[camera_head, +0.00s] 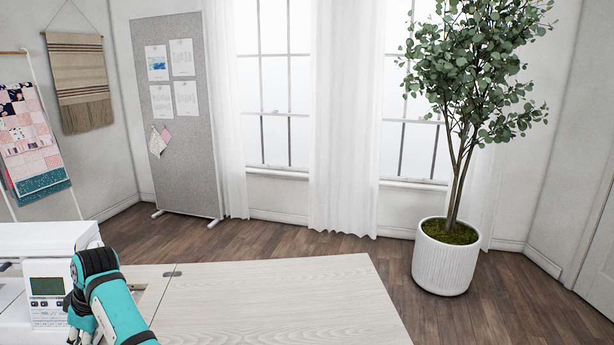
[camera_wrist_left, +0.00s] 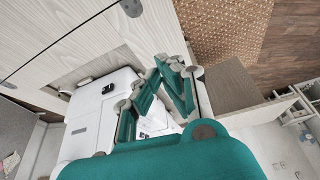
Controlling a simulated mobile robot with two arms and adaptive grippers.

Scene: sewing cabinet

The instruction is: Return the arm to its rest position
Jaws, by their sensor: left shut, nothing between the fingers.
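My left arm, teal and black, comes in at the lower left of the head view, bent in front of the white sewing machine (camera_head: 40,240). Its gripper cannot be made out clearly there. The white sewing machine (camera_wrist_left: 100,112) lies beside and below the fingers in that view. I cannot tell whether they touch it. My right arm and gripper are not in view.
The pale wood cabinet top (camera_head: 275,300) is bare right of the machine. A potted tree (camera_head: 446,255) stands on the floor at the right. A grey pinboard (camera_head: 185,110) stands behind. The left wrist view also shows a woven brown mat (camera_wrist_left: 225,30).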

